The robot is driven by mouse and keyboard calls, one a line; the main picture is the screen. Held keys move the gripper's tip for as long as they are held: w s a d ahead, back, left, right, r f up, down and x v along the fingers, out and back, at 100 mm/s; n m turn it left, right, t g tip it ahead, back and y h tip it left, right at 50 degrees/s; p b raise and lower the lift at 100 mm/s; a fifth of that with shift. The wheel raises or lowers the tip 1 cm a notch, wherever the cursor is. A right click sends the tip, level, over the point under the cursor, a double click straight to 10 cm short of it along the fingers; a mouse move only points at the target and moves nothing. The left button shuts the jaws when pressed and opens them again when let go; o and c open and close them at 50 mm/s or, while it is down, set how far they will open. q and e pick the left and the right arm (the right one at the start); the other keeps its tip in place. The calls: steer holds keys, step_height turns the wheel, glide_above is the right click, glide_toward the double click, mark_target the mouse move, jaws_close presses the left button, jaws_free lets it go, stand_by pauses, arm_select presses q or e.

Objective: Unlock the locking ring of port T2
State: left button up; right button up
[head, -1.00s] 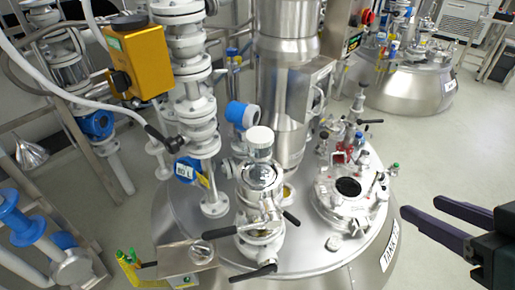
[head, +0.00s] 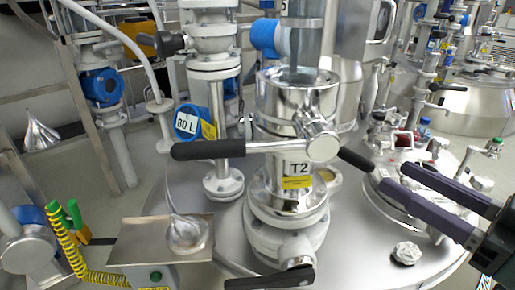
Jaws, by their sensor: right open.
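Port T2 is an upright steel fitting on the vessel lid, with a label reading T2 (head: 298,168) over a yellow strip. Around its neck is a bright metal locking ring (head: 285,118) with a round hub (head: 322,147). A long black handle (head: 208,149) reaches left from the hub, and a shorter black handle (head: 356,159) points right. My right gripper (head: 394,178) comes in from the right, open and empty. Its dark purple fingertips appear just right of the short handle's end; I cannot tell the gap in depth. My left gripper is not in view.
A lower black lever (head: 270,280) sits under the port. A steel plate with a funnel-like cap (head: 187,233) stands at the lower left. A round blue 80 L gauge (head: 187,122) and white pipework stand behind left.

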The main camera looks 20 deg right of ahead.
mark_target(345, 149)
steer(key=b+x, duration=0.1)
steer(key=x, duration=0.2)
steer(key=b+x, duration=0.1)
steer(key=x, duration=0.2)
steer(key=b+x, duration=0.1)
steer(key=x, duration=0.3)
steer(key=shift+a+f, duration=0.2)
steer(key=shift+f, duration=0.05)
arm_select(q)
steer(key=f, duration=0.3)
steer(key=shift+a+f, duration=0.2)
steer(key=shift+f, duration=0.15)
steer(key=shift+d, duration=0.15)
arm_select(e)
jaws_close()
stand_by(0.3)
